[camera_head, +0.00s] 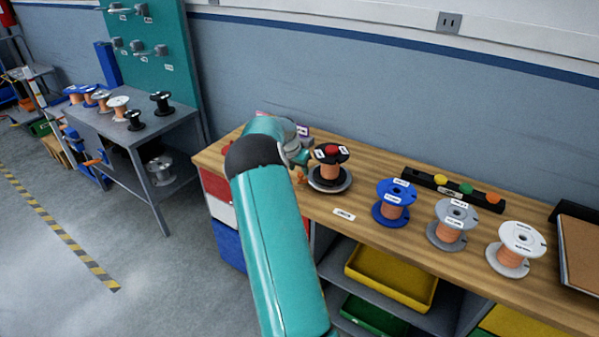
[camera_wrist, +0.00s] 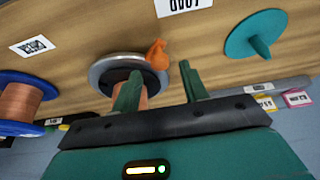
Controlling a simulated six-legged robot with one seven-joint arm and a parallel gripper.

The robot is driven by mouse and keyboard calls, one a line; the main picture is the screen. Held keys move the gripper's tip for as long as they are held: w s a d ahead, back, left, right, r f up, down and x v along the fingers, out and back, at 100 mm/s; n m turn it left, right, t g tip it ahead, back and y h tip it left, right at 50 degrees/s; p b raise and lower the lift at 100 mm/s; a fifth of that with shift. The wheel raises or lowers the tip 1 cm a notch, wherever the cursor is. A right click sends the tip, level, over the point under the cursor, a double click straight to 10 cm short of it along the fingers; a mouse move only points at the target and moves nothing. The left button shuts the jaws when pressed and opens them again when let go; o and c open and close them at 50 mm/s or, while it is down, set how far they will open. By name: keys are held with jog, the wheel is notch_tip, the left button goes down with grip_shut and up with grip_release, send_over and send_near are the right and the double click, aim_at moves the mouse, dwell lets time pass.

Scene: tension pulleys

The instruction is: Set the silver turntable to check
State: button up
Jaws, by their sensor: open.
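The silver turntable (camera_head: 326,188) is a round metal disc on the wooden bench, with a black-flanged copper spool (camera_head: 331,160) with a red top standing on it. In the wrist view the turntable's silver rim (camera_wrist: 103,73) shows, partly hidden by a finger and the spool. An orange pointer (camera_wrist: 157,54) sticks out at its edge; it also shows in the head view (camera_head: 301,176). My gripper (camera_wrist: 160,72) is open, with nothing between its fingers. Its fingers point toward the bench beside the spool, the pointer appearing between them. I cannot tell whether a finger touches anything. No "check" mark is readable.
Blue (camera_head: 392,204), grey (camera_head: 453,225) and white (camera_head: 517,248) spools stand to the right on the bench. A black rack (camera_head: 450,188) with coloured knobs lies behind them. A teal disc with a peg (camera_wrist: 253,40) sits beside my gripper. White labels (camera_wrist: 33,46) lie on the bench.

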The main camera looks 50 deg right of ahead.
jog(key=shift+x, duration=1.35)
grip_shut()
